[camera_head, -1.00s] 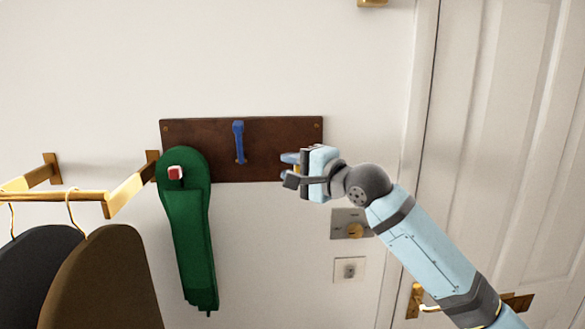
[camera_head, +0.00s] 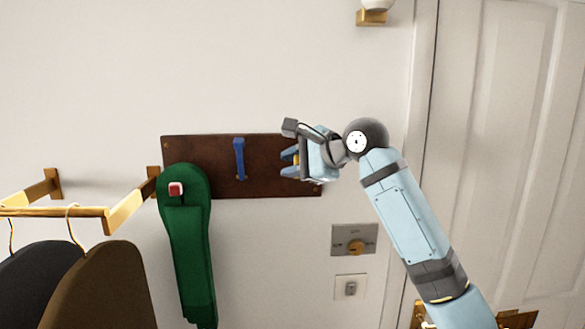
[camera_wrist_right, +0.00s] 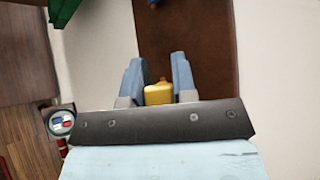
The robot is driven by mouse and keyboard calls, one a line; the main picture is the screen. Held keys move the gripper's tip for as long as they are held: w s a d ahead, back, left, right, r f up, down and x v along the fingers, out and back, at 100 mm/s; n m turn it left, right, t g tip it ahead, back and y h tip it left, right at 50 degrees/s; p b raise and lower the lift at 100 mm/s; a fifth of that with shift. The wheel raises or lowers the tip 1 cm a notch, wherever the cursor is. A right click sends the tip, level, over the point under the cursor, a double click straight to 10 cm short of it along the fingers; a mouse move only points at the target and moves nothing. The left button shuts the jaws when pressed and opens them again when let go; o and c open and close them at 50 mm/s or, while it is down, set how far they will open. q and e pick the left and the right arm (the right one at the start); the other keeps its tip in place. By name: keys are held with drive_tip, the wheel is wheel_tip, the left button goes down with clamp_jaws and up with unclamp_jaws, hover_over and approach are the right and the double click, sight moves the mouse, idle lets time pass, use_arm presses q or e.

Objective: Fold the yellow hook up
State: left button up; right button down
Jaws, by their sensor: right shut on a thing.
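The yellow hook (camera_wrist_right: 158,94) shows in the right wrist view between the two blue fingers of my right gripper (camera_wrist_right: 158,80), against the dark brown board. In the head view the hook shows only as a small yellow patch (camera_head: 295,158) between the fingers; the rest is hidden by the gripper. My right gripper (camera_head: 289,164) is shut on the hook at the right end of the wooden board (camera_head: 272,160). My left gripper is not in view.
A blue hook (camera_head: 239,158) is at the board's middle. A green hanging item (camera_head: 188,240) covers its left end. A brass rail (camera_head: 60,211) with dark and brown garments (camera_head: 100,290) is at left. A wall switch plate (camera_head: 354,240) and white door (camera_head: 510,150) are at right.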

idle(0.4)
drive_tip(key=c, duration=0.9)
unclamp_jaws()
drive_tip(key=shift+w, duration=0.1)
